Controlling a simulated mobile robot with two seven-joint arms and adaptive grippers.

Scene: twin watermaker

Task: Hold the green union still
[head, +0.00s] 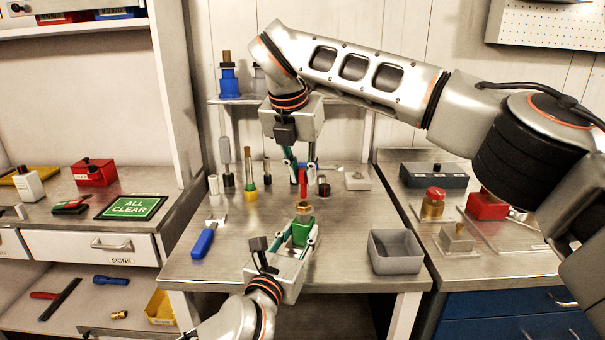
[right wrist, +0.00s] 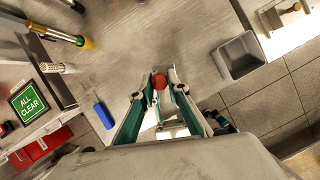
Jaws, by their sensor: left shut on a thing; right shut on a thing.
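The green union (head: 302,230) is upright above the front middle of the bench, with a brass-coloured piece (head: 304,207) at its top. My left gripper (head: 304,236) comes from below and is shut on the green union. My right gripper (head: 302,172) points down from above and is shut on a slim red part (head: 303,184). The red part is over the brass-coloured top; I cannot tell whether they touch. In the right wrist view the red part's round end (right wrist: 159,81) is between the fingertips of my right gripper (right wrist: 160,86).
A blue-handled tool (head: 203,241) lies left of my left gripper, and a grey open bin (head: 396,251) stands at right. Several upright tools, including a yellow-based one (head: 250,190), stand behind at left. Bare bench lies between the bin and my left gripper.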

